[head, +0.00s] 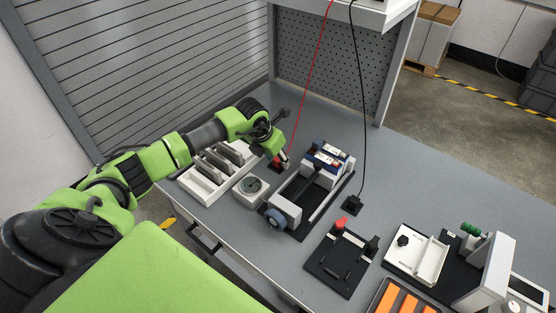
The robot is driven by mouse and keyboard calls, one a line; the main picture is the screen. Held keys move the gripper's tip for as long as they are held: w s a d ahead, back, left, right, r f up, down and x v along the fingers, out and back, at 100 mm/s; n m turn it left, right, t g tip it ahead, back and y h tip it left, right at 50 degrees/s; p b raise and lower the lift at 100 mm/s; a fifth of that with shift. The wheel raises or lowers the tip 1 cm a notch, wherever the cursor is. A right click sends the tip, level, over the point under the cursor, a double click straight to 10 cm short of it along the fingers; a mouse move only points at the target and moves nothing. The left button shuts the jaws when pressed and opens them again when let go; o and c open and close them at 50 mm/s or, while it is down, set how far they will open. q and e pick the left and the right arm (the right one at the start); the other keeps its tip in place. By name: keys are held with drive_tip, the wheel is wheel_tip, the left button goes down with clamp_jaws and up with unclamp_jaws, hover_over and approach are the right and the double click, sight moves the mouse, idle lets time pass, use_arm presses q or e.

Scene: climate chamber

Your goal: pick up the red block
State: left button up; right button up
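A small red block (275,163) sits on the grey table near the back, between the white slotted tray and the black fixture. A thin red cable comes down from above and ends close to it. My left gripper (284,159) is right at the red block, with its fingertips pointing down beside it. The fingers are small and partly hidden, so I cannot tell whether they are open, shut or touching the block. My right gripper is not in view.
A fixture with blue-and-white parts (328,160) is to the right. A black block (352,205) hangs on a black cable. A black plate with a red knob (341,223) is in front.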

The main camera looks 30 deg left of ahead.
use_arm(q)
clamp_jaws()
idle(0.3)
drive_tip(key=shift+r+b, duration=0.4)
drive_tip(key=shift+r, duration=0.15)
drive_tip(key=s+a+r+b, duration=0.5)
drive_tip(key=s+a+r, duration=0.2)
drive_tip(key=s+r, duration=0.5)
